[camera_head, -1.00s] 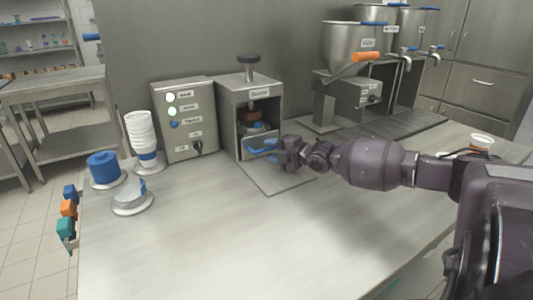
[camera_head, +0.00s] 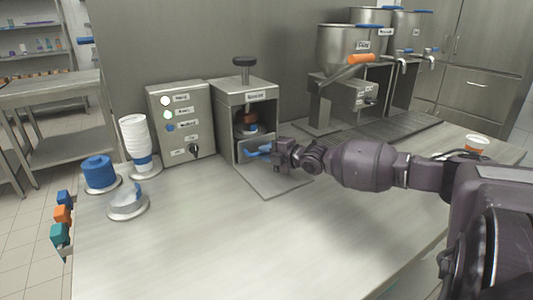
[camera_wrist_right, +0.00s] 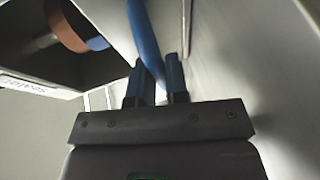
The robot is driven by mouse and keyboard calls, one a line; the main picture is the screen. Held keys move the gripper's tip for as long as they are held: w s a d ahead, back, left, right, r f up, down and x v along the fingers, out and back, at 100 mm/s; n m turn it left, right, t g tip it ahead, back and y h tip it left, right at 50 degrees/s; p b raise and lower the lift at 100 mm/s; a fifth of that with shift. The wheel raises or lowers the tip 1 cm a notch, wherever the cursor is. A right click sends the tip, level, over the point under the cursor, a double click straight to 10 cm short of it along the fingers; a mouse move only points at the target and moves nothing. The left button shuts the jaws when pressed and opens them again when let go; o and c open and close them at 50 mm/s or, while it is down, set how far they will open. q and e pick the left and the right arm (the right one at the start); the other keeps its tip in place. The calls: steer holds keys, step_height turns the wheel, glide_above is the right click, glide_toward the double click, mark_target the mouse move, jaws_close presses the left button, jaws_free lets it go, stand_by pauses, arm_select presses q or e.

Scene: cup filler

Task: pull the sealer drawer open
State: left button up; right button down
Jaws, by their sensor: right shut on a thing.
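The sealer (camera_head: 247,95) is a grey metal box with a dark knob on top, standing at the back of the counter. Its drawer has a blue handle (camera_head: 257,152) low on the front. My right gripper (camera_head: 276,152) is at the handle, and in the right wrist view (camera_wrist_right: 157,82) its two fingers are shut on the blue handle (camera_wrist_right: 144,35). The drawer looks closed or nearly so; the arm partly hides its front. A reddish-brown ring part (camera_head: 246,118) shows inside the sealer opening. My left gripper is not in view.
A control box (camera_head: 182,122) with buttons stands left of the sealer. A stack of white cups (camera_head: 134,135), a blue roll (camera_head: 99,171) and a clear lid stack (camera_head: 126,198) stand further left. Metal dispensers (camera_head: 342,50) stand at the right. The front counter is clear.

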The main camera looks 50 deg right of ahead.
steer(key=s+p, duration=0.2)
steer(key=s+a+r+p, duration=0.1)
steer(key=s, duration=0.1)
steer(key=s+a+p, duration=0.1)
steer(key=s+p, duration=0.1)
steer(key=shift+r+p, duration=0.2)
steer(key=shift+p, duration=0.15)
steer(key=s+a+p, duration=0.1)
steer(key=s+p, duration=0.1)
steer(key=s, duration=0.1)
steer(key=s+a+p, duration=0.1)
steer(key=s+p, duration=0.2)
steer(key=s, duration=0.1)
steer(key=s+a+f+p, duration=0.1)
steer(key=s+p, duration=0.2)
steer(key=shift+s+a+f, duration=0.1)
steer(key=shift+s+a, duration=0.05)
steer(key=shift+s, duration=0.15)
steer(key=shift+s+a+p, duration=0.1)
steer(key=shift+s+p, duration=0.2)
steer(key=shift+p, duration=0.1)
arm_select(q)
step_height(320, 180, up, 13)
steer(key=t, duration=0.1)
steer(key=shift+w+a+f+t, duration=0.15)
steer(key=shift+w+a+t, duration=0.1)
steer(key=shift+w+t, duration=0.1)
arm_select(e)
steer(key=shift+f, duration=0.15)
